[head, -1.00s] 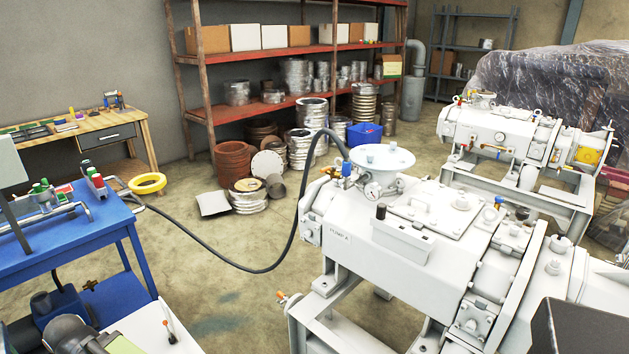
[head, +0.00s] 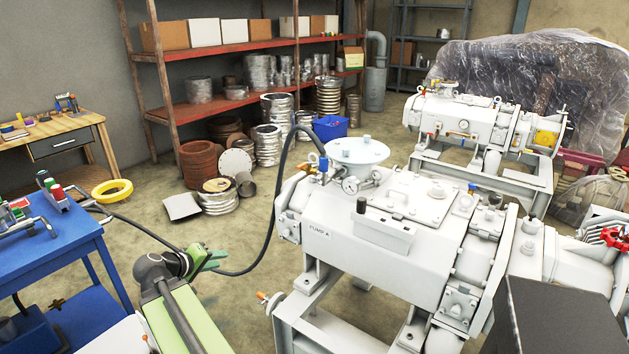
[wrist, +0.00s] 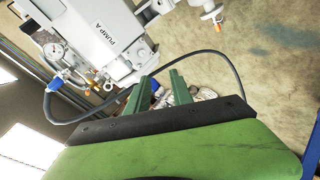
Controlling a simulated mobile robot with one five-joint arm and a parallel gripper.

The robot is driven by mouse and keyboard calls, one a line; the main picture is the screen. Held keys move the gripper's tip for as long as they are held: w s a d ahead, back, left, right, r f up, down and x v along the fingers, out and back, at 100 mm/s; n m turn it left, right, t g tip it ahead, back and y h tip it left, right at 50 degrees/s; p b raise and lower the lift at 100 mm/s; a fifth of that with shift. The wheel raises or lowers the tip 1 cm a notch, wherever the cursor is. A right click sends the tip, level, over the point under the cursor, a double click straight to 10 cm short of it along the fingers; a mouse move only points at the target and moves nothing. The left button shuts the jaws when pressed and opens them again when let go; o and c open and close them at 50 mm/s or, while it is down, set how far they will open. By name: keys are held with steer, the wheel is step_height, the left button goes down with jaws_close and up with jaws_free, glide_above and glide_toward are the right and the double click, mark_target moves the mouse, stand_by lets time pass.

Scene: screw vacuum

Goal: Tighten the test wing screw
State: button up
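The white pump marked PUMP A (head: 358,245) stands right of centre in the head view. On its top left are a round flange (head: 357,150), a pressure gauge (head: 350,185) and a blue fitting (head: 323,163) with a black hose. In the wrist view the gauge (wrist: 55,50) and blue fitting (wrist: 54,85) show at the left. I cannot tell which part is the test wing screw. My gripper (head: 207,259) is in the air left of the pump, apart from it. In the wrist view its two green fingers (wrist: 163,80) are apart, with nothing held.
A blue bench (head: 60,255) with fittings stands at the left. The black hose (head: 270,240) runs past my gripper to the pump. An orange-tipped part (head: 263,296) sticks out from the pump's stand. A second pump (head: 470,125) stands behind. Open floor lies between bench and pump.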

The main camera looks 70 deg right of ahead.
steer(key=s+d+r+g+h, duration=0.25)
steer(key=s+d+r, duration=0.3)
steer(key=d, duration=0.35)
steer(key=m+g+h, duration=0.1)
steer(key=h, duration=0.3)
glide_toward(316, 179)
steer(key=shift+y, duration=0.25)
steer(key=x, duration=1)
steer(key=shift+w, duration=0.1)
jaws_close()
